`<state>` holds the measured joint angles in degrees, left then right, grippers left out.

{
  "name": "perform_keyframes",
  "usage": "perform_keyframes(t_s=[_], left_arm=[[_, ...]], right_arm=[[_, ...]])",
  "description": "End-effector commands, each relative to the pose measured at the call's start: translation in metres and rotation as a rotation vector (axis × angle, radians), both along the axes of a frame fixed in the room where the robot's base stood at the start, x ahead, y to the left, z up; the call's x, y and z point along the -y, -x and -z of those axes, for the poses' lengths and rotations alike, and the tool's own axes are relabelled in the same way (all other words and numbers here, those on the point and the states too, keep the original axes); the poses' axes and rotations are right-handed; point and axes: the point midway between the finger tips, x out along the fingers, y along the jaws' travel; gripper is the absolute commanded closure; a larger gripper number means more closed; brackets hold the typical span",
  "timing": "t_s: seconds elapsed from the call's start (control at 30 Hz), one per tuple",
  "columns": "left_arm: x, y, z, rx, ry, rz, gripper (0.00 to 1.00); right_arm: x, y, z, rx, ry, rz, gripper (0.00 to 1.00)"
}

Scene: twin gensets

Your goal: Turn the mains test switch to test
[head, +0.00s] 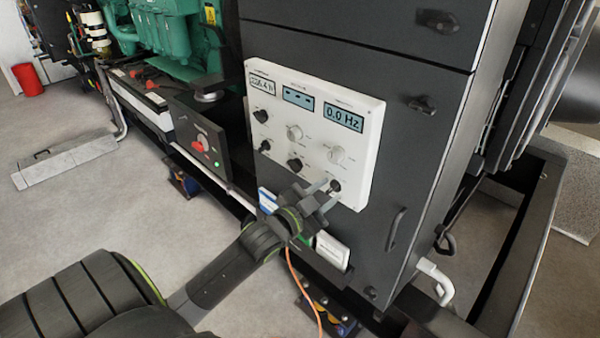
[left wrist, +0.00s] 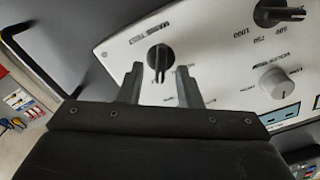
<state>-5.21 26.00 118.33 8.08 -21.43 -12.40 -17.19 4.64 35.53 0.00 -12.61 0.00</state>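The white control panel (head: 262,182) is on the front of the dark cabinet. The black knob at its lower right (head: 335,185) is in front of my left gripper (head: 324,196). The left wrist view, turned upside down, shows this knob (left wrist: 160,54) with its grip bar pointing along the fingers. Its label is inverted and too blurred to read surely. My left gripper (left wrist: 160,82) is open, its two fingers apart on either side of the knob's bar line. I cannot tell whether they touch it. My right gripper is not in view.
Other knobs, such as a black one (head: 295,165) and a white one (head: 336,154), sit close by. A display (head: 343,117) reads 0.0 Hz. A cabinet handle (head: 396,228) sticks out at the right. An orange cable (head: 303,290) hangs below my left arm.

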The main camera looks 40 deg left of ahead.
Motion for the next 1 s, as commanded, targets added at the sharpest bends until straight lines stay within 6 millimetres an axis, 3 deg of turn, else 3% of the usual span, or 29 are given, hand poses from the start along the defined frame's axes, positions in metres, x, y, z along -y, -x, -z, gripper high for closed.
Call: perform_keyframes(t_s=[0.63, 1.0], left_arm=[[-0.008, 0.112, 0.000, -0.005, -0.004, 0.001, 0.68], [-0.012, 0.146, 0.002, -0.004, -0.005, -0.001, 0.68]], right_arm=[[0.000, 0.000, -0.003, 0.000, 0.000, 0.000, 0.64], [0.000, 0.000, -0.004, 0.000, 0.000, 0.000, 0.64]])
